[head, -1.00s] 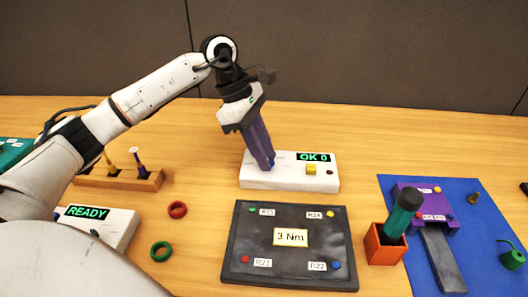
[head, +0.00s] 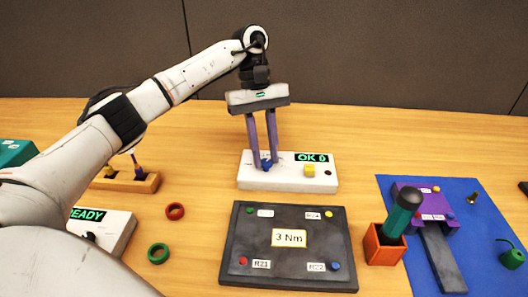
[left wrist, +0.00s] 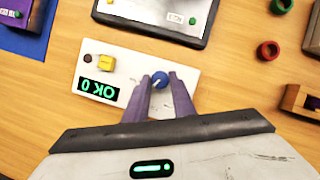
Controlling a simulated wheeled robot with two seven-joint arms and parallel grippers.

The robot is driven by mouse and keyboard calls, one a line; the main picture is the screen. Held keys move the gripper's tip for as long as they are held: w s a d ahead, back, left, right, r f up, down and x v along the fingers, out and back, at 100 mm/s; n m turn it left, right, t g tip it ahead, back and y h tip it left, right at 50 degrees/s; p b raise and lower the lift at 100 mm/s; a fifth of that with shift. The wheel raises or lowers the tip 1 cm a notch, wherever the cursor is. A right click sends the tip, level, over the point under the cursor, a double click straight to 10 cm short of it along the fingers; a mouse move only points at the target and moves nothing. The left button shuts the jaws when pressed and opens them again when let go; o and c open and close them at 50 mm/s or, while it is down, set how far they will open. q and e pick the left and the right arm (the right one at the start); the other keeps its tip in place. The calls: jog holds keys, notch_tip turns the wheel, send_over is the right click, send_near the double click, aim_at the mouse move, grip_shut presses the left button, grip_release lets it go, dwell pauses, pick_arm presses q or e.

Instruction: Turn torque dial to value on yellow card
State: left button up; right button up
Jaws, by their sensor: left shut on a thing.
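The blue torque dial (head: 266,164) sits on the left part of the white box (head: 288,182). The box's display (head: 312,158) reads "OK 0" in green. My left gripper (head: 262,160) reaches down from above, its two purple fingers shut on the dial. In the left wrist view, the fingers (left wrist: 161,88) lie on either side of the dial (left wrist: 160,79), whose top shows a pale mark. The yellow-edged card (head: 290,238) reads "3 Nm" and lies on the dark panel (head: 240,268). My right gripper is not in view.
A yellow button (head: 309,170) is on the box, right of the dial. A red ring (head: 175,211) and a green ring (head: 158,254) lie left of the panel. An orange holder (head: 384,249) with a green-handled tool and a blue mat (head: 490,225) are at right.

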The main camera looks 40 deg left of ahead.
pick_arm(q)
jog(key=shift+w+m, duration=0.1)
jog(key=shift+m, duration=0.6)
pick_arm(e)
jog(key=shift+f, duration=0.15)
pick_arm(q)
jog(key=shift+g, duration=0.3)
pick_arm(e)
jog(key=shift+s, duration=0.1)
pick_arm(q)
jog(key=o, duration=1.1)
jog(key=shift+c, duration=0.2)
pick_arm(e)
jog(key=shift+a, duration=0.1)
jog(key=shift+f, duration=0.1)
pick_arm(q)
jog(key=shift+w+a+r, duration=0.1)
jog(key=shift+w+r, duration=0.05)
jog(key=shift+r, duration=0.35)
jog(key=p+v, duration=0.3)
jog(key=v, duration=0.6)
jog(key=shift+r+m, duration=0.15)
jog(key=shift+m, duration=0.15)
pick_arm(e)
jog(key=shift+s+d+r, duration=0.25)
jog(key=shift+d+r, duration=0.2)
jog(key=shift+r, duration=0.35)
